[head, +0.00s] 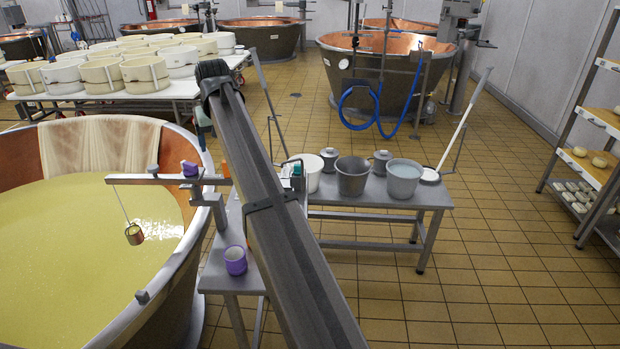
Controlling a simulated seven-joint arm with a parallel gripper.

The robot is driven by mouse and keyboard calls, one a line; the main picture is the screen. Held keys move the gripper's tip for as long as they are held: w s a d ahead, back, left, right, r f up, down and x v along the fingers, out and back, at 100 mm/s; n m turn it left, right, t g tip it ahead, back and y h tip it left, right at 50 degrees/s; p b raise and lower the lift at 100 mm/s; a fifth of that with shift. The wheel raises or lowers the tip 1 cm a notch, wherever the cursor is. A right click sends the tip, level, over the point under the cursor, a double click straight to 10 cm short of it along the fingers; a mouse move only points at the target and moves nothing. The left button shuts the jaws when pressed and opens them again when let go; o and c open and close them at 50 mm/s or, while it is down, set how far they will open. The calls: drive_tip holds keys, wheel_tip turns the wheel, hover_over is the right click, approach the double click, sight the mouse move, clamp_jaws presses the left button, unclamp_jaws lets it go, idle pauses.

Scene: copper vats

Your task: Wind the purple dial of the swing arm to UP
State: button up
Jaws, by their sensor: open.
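The swing arm (150,180) is a grey horizontal bar in the head view, reaching left over the rim of the near vat from a short post. The purple dial (190,169) is a small block-like knob on top of the bar, near its post end. Its markings are too small to read. A thin rod with a small copper-coloured cup (134,234) hangs from the bar's left end over the yellow liquid. My arm's grey link rises steeply just right of the dial. I cannot make out my gripper or its fingers.
The near vat (168,300) fills the lower left. A purple cup (235,260) stands on a grey bench below the dial. Grey buckets (353,176) stand on the table (420,193) to the right. White moulds (145,74) fill a table behind.

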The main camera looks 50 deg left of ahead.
drive_tip(key=w+d+f+m, duration=0.1)
drive_tip(key=w+d+f, duration=0.5)
drive_tip(key=w, duration=0.3)
drive_tip(key=w+d+f+m+h, duration=0.1)
drive_tip(key=w+d+f, duration=0.6)
drive_tip(key=w, duration=0.3)
drive_tip(key=shift+w+d+f+m+t, duration=0.3)
drive_tip(key=shift+d+m, duration=0.1)
drive_tip(key=shift+d, duration=0.1)
drive_tip(key=m+g+h, duration=0.2)
drive_tip(key=m+h, duration=0.1)
drive_tip(key=m, duration=0.4)
approach(187, 164)
wheel_tip(187, 164, down, 9)
drive_tip(key=shift+s+f, duration=0.1)
drive_tip(key=shift+c, duration=0.2)
drive_tip(key=c, duration=1)
